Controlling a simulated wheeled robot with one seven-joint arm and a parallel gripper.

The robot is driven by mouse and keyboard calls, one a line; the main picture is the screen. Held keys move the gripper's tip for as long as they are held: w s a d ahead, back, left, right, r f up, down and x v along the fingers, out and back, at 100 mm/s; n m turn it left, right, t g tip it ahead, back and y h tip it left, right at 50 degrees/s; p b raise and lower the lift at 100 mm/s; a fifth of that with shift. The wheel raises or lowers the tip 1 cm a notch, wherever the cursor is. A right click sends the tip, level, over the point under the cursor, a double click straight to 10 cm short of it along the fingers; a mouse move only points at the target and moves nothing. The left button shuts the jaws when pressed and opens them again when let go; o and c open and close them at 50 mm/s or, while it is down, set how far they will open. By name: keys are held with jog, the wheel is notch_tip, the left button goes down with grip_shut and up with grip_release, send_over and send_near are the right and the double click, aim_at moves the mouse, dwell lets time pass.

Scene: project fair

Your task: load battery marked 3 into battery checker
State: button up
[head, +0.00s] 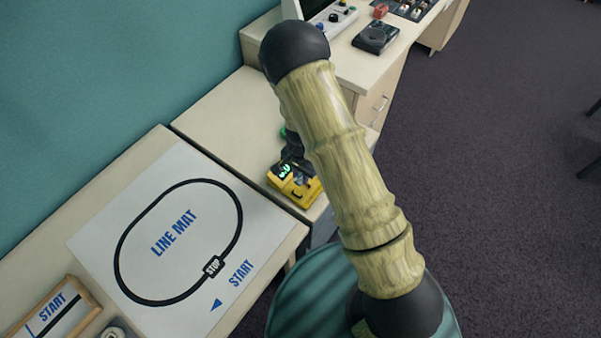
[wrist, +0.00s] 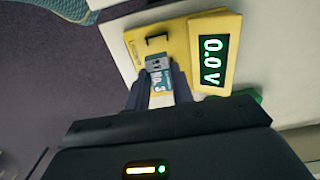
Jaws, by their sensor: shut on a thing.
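The battery checker (wrist: 205,22) is a yellow box in the wrist view. Its dark display reads 0.0 V, and a small black bracket shows on its top face. In the head view the checker (head: 306,193) sits near the table's front edge, partly hidden by my arm. My gripper (wrist: 159,76) is shut on a battery marked 3 (wrist: 160,83). The battery's silver end lies over the checker's top face and points toward the black bracket, a short way from it. I cannot tell whether the battery touches the checker. In the head view my arm hides the battery.
A white line mat (head: 100,240) covers the table to the left of the checker. A wooden-framed START board (head: 82,290) lies at the bottom left. A green thing (wrist: 248,96) shows beside the checker. A higher desk with a dark device (head: 376,37) stands beyond. Open carpet is to the right.

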aim_at(301, 191)
notch_tip(301, 191, down, 2)
jog(key=shift+w+f+b, duration=0.1)
jog(key=shift+b, duration=0.7)
jog(key=shift+d+f+b, duration=0.1)
jog(key=shift+f+b, duration=1)
jog(key=shift+f, duration=0.5)
jog(key=shift+a, duration=0.2)
jog(key=shift+d, duration=0.1)
jog(key=shift+r, duration=0.15)
jog(key=shift+f, duration=0.75)
dwell(1.0)
